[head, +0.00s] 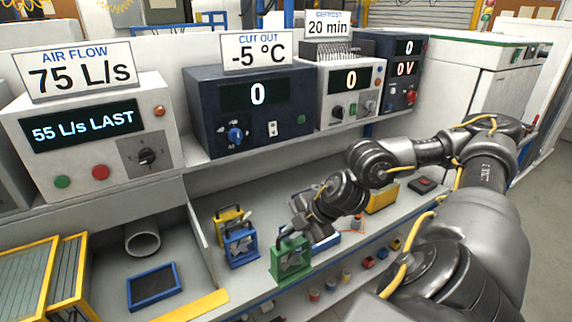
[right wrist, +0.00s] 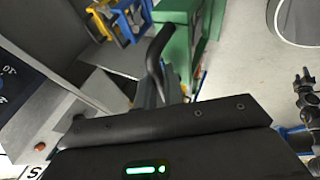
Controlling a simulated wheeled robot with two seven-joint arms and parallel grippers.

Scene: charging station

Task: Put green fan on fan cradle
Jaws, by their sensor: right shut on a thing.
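The green fan (head: 291,260) is a boxy green frame with a handle on top, at the front of the lower bench in the head view. My right gripper (head: 299,228) is shut on its top part. In the right wrist view the green fan (right wrist: 178,42) is beyond the dark finger of my right gripper (right wrist: 162,75); the grip itself is partly hidden. A dark pad with a blue rim (head: 153,285) lies on the left bench in front of a grey round duct (head: 142,239); it looks like the fan cradle, but I cannot be sure. My left gripper is not in view.
A blue fan (head: 240,246) and a yellow fan (head: 229,217) stand just left of the green fan. An upright divider (head: 197,229) separates them from the left bench. Yellow-framed filters (head: 40,280) stand at far left. Instrument boxes line the shelf above.

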